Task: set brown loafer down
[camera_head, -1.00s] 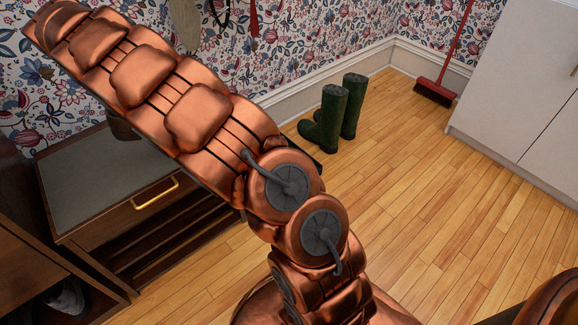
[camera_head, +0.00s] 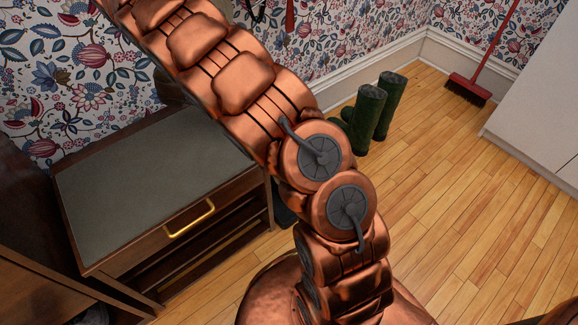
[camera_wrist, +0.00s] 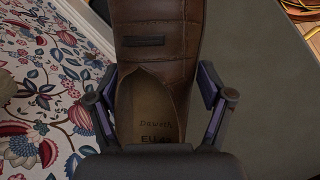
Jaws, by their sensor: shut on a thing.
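The brown loafer (camera_wrist: 160,45) is in my gripper (camera_wrist: 160,115) in the wrist view. The two fingers are shut on the sides of its heel end, and its toe points away, toward the top of the picture. Writing shows on its insole. The grey top of a wooden bench (camera_head: 140,180) stands at the left in the head view, and it also shows to the right of the loafer in the wrist view (camera_wrist: 265,90). In the head view my arm hides the gripper, and a small dark brown shape shows behind the arm near the wall. I cannot tell the gap between loafer and bench.
The bench has a drawer with a gold handle (camera_head: 189,218) and open shelves below. Green boots (camera_head: 368,118) stand on the wood floor by the wall. A red broom (camera_head: 470,88) leans near a white cabinet (camera_head: 545,100). The floor at right is clear.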

